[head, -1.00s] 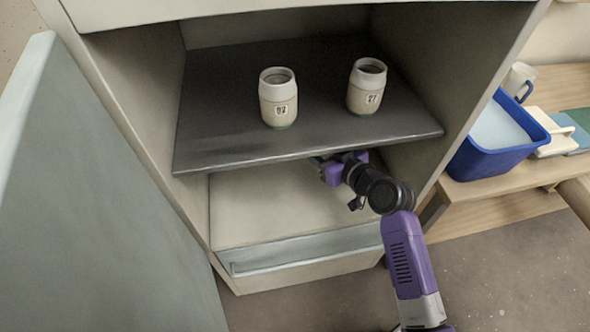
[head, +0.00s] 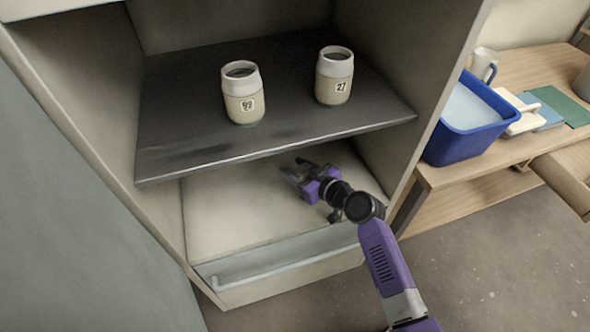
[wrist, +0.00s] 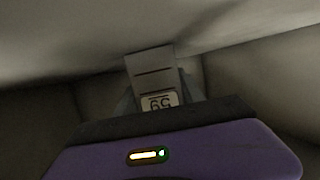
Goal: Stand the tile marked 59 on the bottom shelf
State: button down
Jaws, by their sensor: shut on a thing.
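The tile marked 59 (wrist: 152,66) is a grey slab with a pale label, which reads upside down in the wrist view. My gripper (wrist: 158,90) is shut on it, with a finger on each side. In the head view my gripper (head: 297,170) is inside the lower compartment, over the pale bottom shelf (head: 225,215) and below the dark shelf's front edge. Whether the tile touches the bottom shelf I cannot tell.
The dark shelf (head: 190,140) above carries two pale jars, one marked 27 (head: 334,85) and one with a label hard to read (head: 243,100). A blue tub (head: 465,130) stands on the wooden bench (head: 440,177) at right. The left part of the bottom shelf is clear.

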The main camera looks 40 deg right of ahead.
jog(key=shift+f, duration=0.1)
jog(key=c, duration=0.7)
grip_release()
jog(key=shift+r, duration=0.3)
jog(key=v, duration=1.2)
jog(key=shift+f+p, duration=0.1)
jog(key=shift+p, duration=0.2)
